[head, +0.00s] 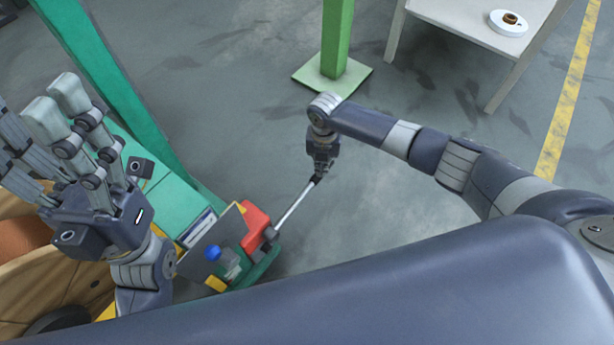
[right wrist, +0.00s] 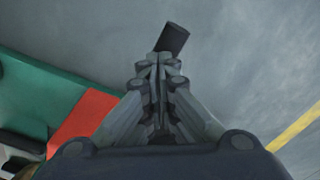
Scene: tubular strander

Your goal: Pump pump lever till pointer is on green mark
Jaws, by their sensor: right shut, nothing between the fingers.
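The pump lever (head: 294,206) is a thin silver rod. It slants up to the right from a red pump body (head: 255,222) on a green base. Its dark grip end (right wrist: 173,38) shows just beyond my fingertips in the right wrist view. My right gripper (head: 319,174) is shut and empty at the upper end of the lever; the wrist view also shows its closed fingers (right wrist: 158,62). I cannot tell whether they touch the grip. My left gripper (head: 58,105) is open and empty at the left, away from the pump. I cannot make out the pointer or green mark.
A green frame post (head: 120,85) rises at the left. A green column (head: 335,45) and a white table (head: 470,25) stand further back. Floor right of the lever is clear.

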